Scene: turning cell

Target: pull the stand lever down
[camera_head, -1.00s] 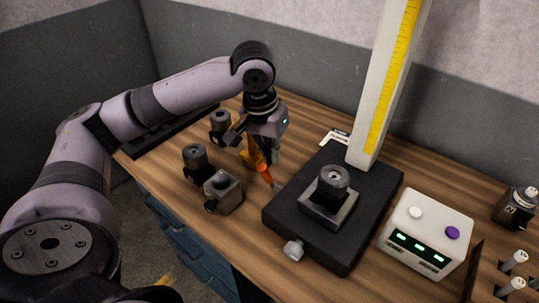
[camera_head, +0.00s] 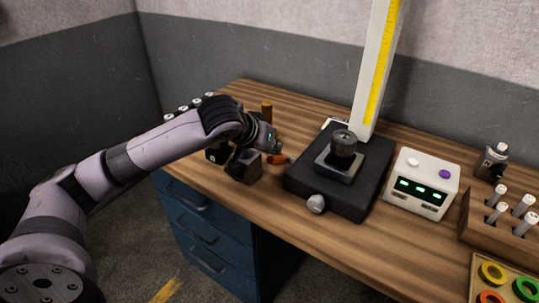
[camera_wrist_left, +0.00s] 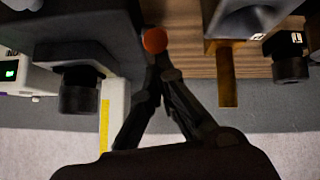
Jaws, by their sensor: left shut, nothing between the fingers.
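The stand has a black base (camera_head: 312,185), a white column with a yellow scale (camera_head: 375,70) and a dark round part on its plate. An orange-ended lever (camera_head: 278,159) sits low at the left side of the base. In the left wrist view its orange end (camera_wrist_left: 155,40) looks like a round knob. My left gripper (camera_head: 276,149) is shut and empty, just above the orange end; its fingertips (camera_wrist_left: 158,68) appear right beside the knob. I cannot tell whether they touch. The lever's shaft is mostly hidden. My right gripper is not in view.
A metal block (camera_head: 243,166) and dark cylinders stand left of the lever, close to my left wrist. A brown peg (camera_head: 267,111) is behind. A white box with green displays (camera_head: 420,184) stands right of the stand. The front table edge is near.

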